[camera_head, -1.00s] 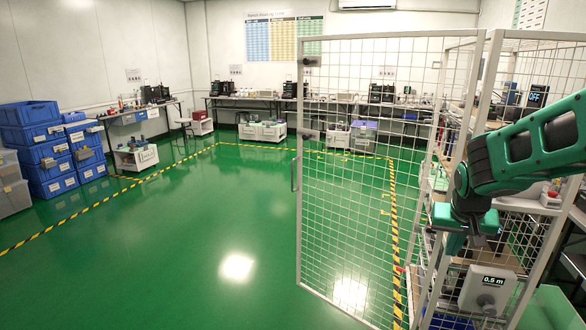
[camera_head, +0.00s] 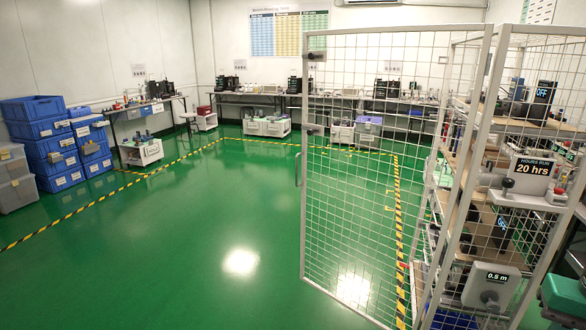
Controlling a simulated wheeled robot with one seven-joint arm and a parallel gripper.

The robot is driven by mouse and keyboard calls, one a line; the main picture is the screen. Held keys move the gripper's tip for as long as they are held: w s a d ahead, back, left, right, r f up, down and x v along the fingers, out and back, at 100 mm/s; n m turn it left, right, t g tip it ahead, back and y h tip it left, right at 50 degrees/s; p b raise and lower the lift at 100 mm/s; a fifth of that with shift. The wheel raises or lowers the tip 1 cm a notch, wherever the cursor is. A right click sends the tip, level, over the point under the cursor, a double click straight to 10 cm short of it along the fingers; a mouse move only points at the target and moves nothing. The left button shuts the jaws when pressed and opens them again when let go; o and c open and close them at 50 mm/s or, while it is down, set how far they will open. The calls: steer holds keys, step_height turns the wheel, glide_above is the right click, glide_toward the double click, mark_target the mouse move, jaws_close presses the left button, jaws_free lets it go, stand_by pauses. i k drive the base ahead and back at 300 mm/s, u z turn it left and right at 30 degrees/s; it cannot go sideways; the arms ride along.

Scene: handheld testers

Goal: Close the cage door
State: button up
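The cage door (camera_head: 385,38) is a white-framed wire mesh panel. It stands open, swung out to the left of the cage over the green floor. Its handle (camera_head: 298,169) is on its left upright, the free edge. The cage (camera_head: 492,150) is at the right, with mesh walls and shelves inside. My gripper is not in view. Only a green and dark part, probably of my own body, shows at the lower right edge.
Shelves in the cage hold testers, including a panel reading 20 hrs (camera_head: 532,168) and a grey box reading 0.5 m (camera_head: 492,286). Blue crates (camera_head: 45,130) are stacked at the left. Benches line the back wall. The green floor (camera_head: 200,260) left of the door is clear.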

mark_target(485, 57)
steer(key=u, duration=0.05)
steer(key=k, duration=0.6)
steer(key=z, duration=0.55)
steer(key=i, duration=1.3)
steer(key=u, duration=0.55)
